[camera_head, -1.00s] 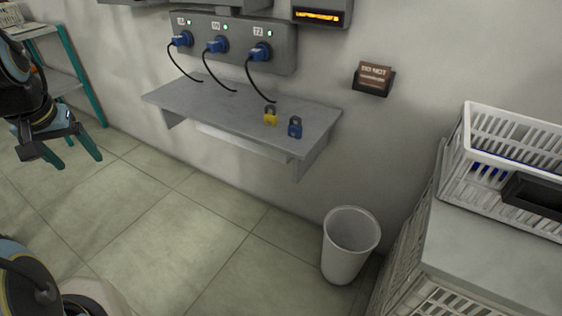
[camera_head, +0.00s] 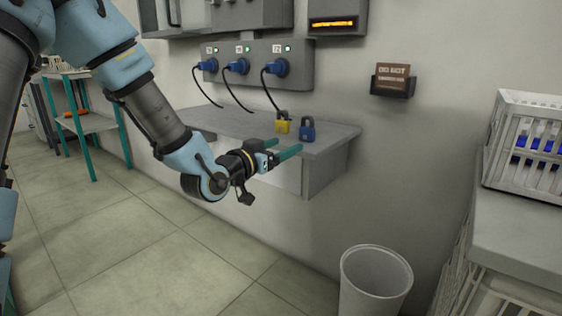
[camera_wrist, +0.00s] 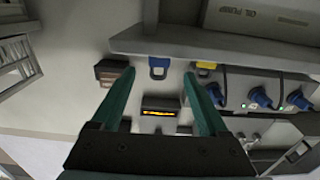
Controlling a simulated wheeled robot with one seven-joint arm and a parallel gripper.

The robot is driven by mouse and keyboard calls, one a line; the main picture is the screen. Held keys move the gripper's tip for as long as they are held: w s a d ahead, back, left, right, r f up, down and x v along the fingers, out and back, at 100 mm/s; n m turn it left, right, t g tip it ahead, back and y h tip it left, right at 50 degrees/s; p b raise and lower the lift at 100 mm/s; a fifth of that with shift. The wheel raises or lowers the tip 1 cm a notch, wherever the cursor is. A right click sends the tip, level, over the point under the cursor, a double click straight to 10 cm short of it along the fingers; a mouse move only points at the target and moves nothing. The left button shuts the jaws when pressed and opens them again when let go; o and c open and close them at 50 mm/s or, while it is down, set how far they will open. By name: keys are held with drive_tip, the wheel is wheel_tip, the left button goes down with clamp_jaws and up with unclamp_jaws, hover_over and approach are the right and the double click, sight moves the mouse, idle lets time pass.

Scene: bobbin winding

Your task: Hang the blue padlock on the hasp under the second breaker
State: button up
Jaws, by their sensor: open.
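The blue padlock (camera_head: 307,131) stands upright on the grey wall shelf, near its right end, with its shackle up. It also shows in the wrist view (camera_wrist: 158,67), which looks upside down, between the tips of my fingers. My gripper (camera_head: 286,148) is open and empty, its teal fingers pointing toward the shelf's front edge, near and in front of the padlock. The fingers are apart on either side in the wrist view (camera_wrist: 158,84). Grey boxes (camera_head: 240,15) hang on the wall above, cut off by the picture's top edge. I cannot make out the second breaker's hasp.
A yellow padlock (camera_head: 282,126) stands just left of the blue one. The grey shelf (camera_head: 340,140) lies below a socket panel (camera_head: 303,62) with three blue plugs and hanging cables. A card holder (camera_head: 391,80), white bin (camera_head: 376,275) and white crate (camera_head: 522,150) are at right.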

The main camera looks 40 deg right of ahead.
sight(305, 135)
drive_tip(key=shift+w+d+r, duration=0.1)
drive_tip(key=shift+d, duration=0.55)
drive_tip(key=shift+x, duration=3.8)
drive_tip(key=shift+w, duration=0.1)
clamp_jaws()
drive_tip(key=shift+r+p, duration=1.35)
drive_tip(key=shift+r, duration=1.1)
